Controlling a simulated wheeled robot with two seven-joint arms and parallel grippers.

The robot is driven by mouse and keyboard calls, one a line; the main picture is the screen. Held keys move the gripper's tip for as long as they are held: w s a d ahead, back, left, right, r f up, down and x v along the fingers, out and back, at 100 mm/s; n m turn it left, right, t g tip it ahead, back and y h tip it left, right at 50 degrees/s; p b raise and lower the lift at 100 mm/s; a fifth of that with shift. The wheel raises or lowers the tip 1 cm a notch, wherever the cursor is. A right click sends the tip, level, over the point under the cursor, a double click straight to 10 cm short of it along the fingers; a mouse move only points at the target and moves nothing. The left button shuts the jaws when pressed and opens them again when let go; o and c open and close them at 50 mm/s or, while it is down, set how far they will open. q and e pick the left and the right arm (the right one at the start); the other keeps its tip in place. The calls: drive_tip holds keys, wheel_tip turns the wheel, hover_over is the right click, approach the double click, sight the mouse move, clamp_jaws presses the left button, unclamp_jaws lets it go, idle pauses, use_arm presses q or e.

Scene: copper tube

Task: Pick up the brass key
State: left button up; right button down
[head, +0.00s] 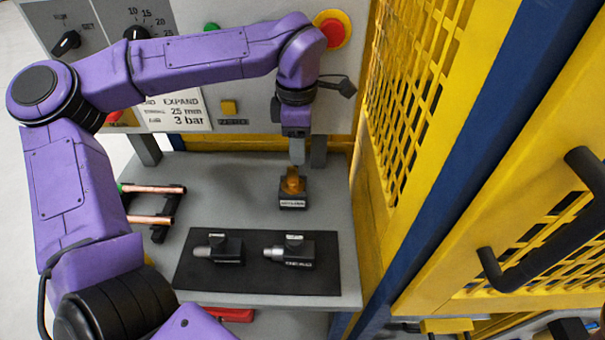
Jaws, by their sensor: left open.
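The brass key (291,180) stands in a small black labelled holder (293,201) at the back right of the grey table. My left gripper (297,160) points down directly above the key, with its fingertips at or just over the key's top. It is open. The view does not show clearly whether the fingers touch the key or stand on both sides of it. My right gripper is not in view.
A black mat (190,269) with two dark tools lies at the table's front. A black rack (160,234) with copper tubes stands at left. A control panel (240,75) rises behind. A yellow mesh guard (405,100) closes the right side.

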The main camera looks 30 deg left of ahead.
sight(292, 168)
use_arm(q)
drive_tip(key=shift+s+a+f, duration=0.1)
drive_tip(key=shift+s+f, duration=0.25)
drive_tip(key=shift+s, duration=0.2)
drive_tip(key=shift+s+a+f, duration=0.1)
drive_tip(key=shift+s+f, duration=0.2)
drive_tip(key=shift+s, duration=0.2)
drive_tip(key=f, duration=0.2)
drive_tip(key=w+f+p, duration=0.1)
drive_tip(key=f, duration=0.2)
drive_tip(key=shift+w+a+f+p, duration=0.3)
drive_tip(key=shift+f, duration=0.05)
drive_tip(key=shift+s+r, duration=0.15)
drive_tip(key=shift+s, duration=0.25)
drive_tip(key=c, duration=0.4)
clamp_jaws()
drive_tip(key=shift+w, duration=0.1)
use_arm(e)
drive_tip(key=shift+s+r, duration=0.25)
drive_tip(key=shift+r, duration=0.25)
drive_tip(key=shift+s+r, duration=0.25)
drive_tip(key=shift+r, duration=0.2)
